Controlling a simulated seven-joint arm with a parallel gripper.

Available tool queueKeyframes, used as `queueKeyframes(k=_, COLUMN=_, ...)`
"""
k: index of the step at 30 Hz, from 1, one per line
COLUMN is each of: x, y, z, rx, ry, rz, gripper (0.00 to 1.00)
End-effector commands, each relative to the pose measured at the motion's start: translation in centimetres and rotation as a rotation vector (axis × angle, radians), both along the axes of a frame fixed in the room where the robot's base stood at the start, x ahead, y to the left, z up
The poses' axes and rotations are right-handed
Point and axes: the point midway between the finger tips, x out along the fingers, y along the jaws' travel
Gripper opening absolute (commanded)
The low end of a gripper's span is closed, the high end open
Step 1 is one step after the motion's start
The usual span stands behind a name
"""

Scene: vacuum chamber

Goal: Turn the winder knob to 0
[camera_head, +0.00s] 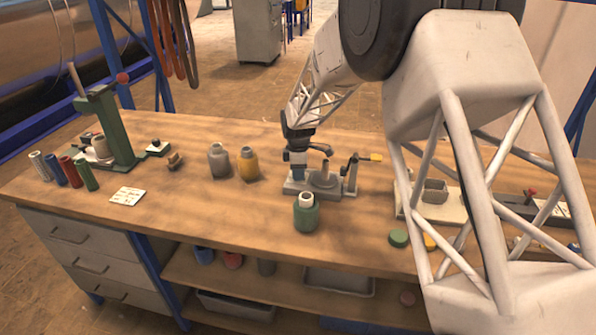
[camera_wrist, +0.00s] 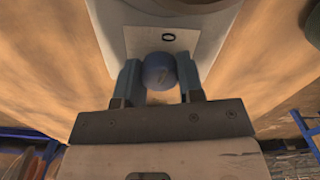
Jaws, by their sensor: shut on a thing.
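The winder (camera_head: 325,181) is a grey device on the workbench, with a round post and a side crank. My gripper (camera_head: 297,172) reaches down to its left end. In the wrist view my gripper (camera_wrist: 159,76) is shut on the round blue-grey winder knob (camera_wrist: 160,71), one finger on each side. The knob's top has a small faint mark that is too blurred to read for direction. Just beyond the knob is a pale label (camera_wrist: 166,42) with a dark "0" on it. In the head view the knob is hidden by my gripper.
A green jar (camera_head: 306,214) stands just in front of the winder. The bench front (camera_head: 215,225) is mostly clear.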

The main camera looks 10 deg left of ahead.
Motion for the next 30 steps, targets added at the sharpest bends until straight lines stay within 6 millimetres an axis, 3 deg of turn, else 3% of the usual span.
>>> queueKeyframes(k=15, x=0.0, y=-0.01, z=0.04, rx=0.0, ry=0.0, rz=0.027, gripper=0.11)
queueKeyframes(k=16, x=0.0, y=-0.01, z=0.04, rx=0.0, ry=0.0, rz=0.027, gripper=0.4)
queueKeyframes(k=20, x=0.0, y=0.0, z=0.03, rx=0.0, ry=0.0, rz=0.026, gripper=0.59)
queueKeyframes(k=30, x=0.01, y=0.0, z=0.13, rx=0.0, ry=0.0, rz=0.026, gripper=0.6)
